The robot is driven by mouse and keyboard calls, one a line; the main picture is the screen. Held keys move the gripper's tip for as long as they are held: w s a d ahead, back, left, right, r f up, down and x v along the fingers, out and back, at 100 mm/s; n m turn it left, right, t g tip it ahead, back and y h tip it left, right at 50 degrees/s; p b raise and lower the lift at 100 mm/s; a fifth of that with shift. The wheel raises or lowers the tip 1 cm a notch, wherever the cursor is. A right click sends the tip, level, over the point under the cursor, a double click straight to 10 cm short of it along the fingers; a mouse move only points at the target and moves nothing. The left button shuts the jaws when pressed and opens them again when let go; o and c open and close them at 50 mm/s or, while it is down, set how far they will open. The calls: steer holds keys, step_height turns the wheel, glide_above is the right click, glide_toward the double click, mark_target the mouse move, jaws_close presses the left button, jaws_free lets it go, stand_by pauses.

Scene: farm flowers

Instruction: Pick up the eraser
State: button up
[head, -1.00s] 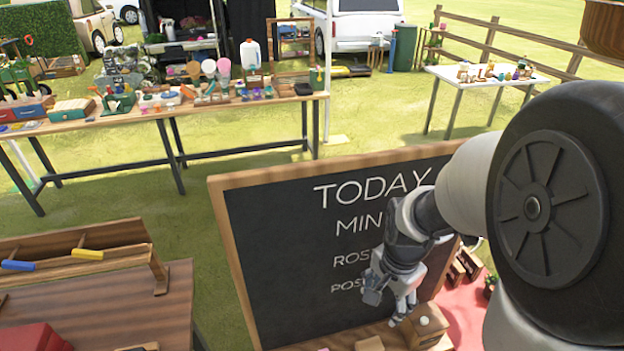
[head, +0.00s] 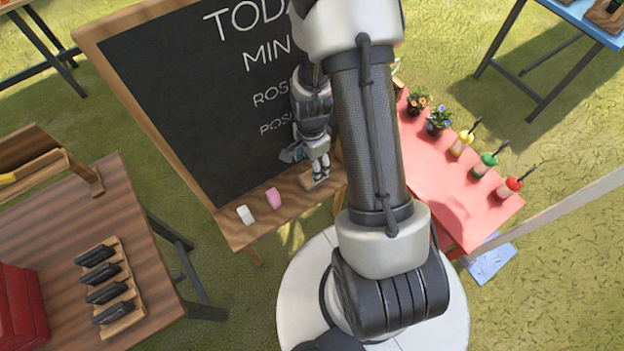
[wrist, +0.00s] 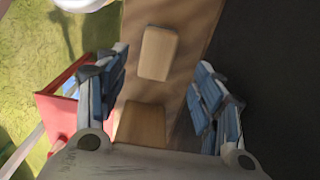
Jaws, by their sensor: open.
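My gripper (head: 318,172) is over the chalkboard's wooden ledge, pointing down. In the wrist view its blue-padded fingers (wrist: 165,95) are wide apart with nothing held between them. A tan block with rounded corners (wrist: 158,53) lies on the ledge, ahead of the fingers in that view. A browner wooden block (wrist: 142,123) is nearer, between the fingers and partly hidden by the gripper body. In the head view a tan block (head: 308,183) shows by the fingertips. I cannot tell which block is the eraser.
The chalkboard (head: 190,110) rises right behind the ledge (head: 290,205). A red table (head: 440,180) with potted flowers and sauce bottles stands to the right. A brown table (head: 125,225) with a rack of black items stands to the left. Grass lies between.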

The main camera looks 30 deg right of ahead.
steer(key=shift+s+f+b, duration=0.2)
steer(key=shift+f+b, duration=0.8)
steer(key=shift+f, duration=2.55)
steer(key=shift+r, duration=0.1)
steer(key=shift+c, duration=0.2)
steer(key=c, duration=1.2)
step_height(320, 180, up, 20)
steer(key=p, duration=0.5)
